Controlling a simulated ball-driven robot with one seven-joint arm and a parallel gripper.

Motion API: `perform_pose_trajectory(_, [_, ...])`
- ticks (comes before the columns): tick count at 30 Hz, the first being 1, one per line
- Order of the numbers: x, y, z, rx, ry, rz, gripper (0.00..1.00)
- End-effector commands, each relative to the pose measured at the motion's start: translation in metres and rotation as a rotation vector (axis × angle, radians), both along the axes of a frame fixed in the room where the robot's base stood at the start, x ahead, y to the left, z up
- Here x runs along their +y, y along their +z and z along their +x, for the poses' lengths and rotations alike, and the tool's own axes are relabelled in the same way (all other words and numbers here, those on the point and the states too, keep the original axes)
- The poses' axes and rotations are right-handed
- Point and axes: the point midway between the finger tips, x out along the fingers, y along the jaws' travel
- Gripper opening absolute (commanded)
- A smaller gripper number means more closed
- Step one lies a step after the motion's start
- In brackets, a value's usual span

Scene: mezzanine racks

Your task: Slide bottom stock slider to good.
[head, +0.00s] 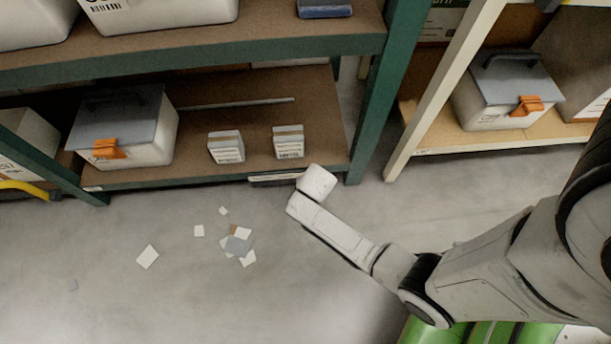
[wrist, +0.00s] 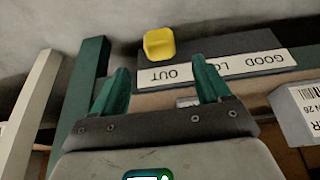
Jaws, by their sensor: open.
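The bottom stock slider is a dark holder (wrist: 222,46) with a white strip that reads upside down OUT, LO (partly covered) and GOOD from left to right in the wrist view. Its yellow slider knob (wrist: 160,43) stands at the OUT end, and GOOD is at the right end. My gripper (wrist: 160,64) is open, its two green fingers pointing toward the strip, with the knob between and beyond the tips. In the head view the holder (head: 272,179) shows under the bottom shelf edge; my wrist hides the knob and the fingers there.
The bottom shelf (head: 200,180) carries a lidded bin (head: 140,150) and two small labelled boxes (head: 228,148). A green rack post (head: 375,110) stands just right of the holder. Paper scraps (head: 238,244) lie on the otherwise open floor.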

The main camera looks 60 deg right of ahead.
Motion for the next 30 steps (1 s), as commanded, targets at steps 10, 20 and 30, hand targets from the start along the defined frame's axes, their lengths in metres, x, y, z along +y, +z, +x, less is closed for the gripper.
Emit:
perform_pose_trajectory(10, [-0.019,-0.063,0.014,0.001,0.0,0.0,0.77])
perform_pose_trajectory(20, [-0.027,-0.083,0.021,0.0,0.001,0.0,0.77])
perform_pose_trajectory(30, [-0.027,-0.083,0.021,0.001,0.002,0.0,0.71])
